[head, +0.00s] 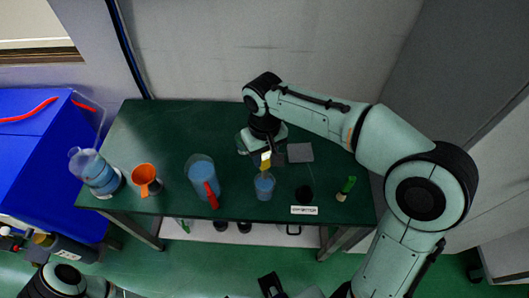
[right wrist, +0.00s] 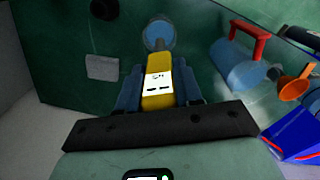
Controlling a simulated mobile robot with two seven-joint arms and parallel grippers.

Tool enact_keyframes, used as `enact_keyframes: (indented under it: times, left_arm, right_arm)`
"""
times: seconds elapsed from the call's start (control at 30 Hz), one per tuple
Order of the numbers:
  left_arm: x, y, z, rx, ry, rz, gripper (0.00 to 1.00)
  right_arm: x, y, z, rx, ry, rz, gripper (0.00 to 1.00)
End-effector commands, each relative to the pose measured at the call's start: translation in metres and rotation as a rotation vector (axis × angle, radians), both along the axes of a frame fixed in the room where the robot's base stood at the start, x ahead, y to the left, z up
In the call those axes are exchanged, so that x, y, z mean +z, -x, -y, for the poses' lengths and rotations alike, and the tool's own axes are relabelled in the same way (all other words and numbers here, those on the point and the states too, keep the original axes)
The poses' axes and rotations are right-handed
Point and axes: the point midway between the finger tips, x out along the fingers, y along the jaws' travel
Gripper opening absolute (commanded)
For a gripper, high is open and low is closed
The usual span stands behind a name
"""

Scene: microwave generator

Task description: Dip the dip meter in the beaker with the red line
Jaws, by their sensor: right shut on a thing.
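My right gripper (head: 265,154) is shut on the dip meter (right wrist: 157,92), a yellow stick with a white display, in the middle of the right wrist view. In the head view the dip meter (head: 265,160) shows just above a small beaker (head: 264,186) of blue liquid. That beaker (right wrist: 159,34) also lies past its far end in the right wrist view. I cannot tell whether the tip is inside. A larger jug of blue liquid (head: 201,174) with a red handle (head: 211,196) stands to the left. No red line can be made out.
On the green table (head: 160,118), an orange funnel (head: 146,178) and a round flask of blue liquid (head: 92,168) stand at the left. A grey pad (head: 300,152), a dark round item (head: 304,195) and a green-handled item (head: 346,187) are to the right. The back left is clear.

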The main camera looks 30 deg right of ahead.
Motion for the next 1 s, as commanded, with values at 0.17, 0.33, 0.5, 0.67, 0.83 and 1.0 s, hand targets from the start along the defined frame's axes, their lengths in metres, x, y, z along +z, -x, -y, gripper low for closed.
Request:
enact_keyframes:
  times: [0.17, 0.33, 0.5, 0.67, 0.83, 1.0]
  left_arm:
    - [-0.011, 0.004, 0.000, 0.000, 0.000, -0.004, 0.61]
    - [-0.019, 0.006, 0.000, 0.000, 0.000, -0.007, 0.61]
    - [-0.026, 0.007, 0.000, 0.001, 0.000, -0.007, 0.61]
    - [-0.033, 0.008, 0.000, 0.001, -0.001, -0.005, 0.61]
    - [-0.039, 0.006, 0.000, 0.003, -0.002, 0.003, 0.61]
    - [-0.042, 0.004, 0.000, 0.004, -0.003, 0.010, 0.61]
  right_arm:
    - [-0.015, 0.000, 0.000, 0.000, 0.000, -0.001, 0.04]
    - [-0.027, 0.000, 0.000, 0.000, 0.001, -0.002, 0.04]
    - [-0.039, 0.000, 0.000, -0.001, 0.001, -0.001, 0.04]
    - [-0.050, 0.000, 0.000, -0.001, 0.001, -0.001, 0.04]
    - [-0.061, 0.000, 0.000, -0.001, 0.001, -0.001, 0.04]
    - [-0.068, 0.000, 0.000, -0.001, 0.000, -0.001, 0.04]
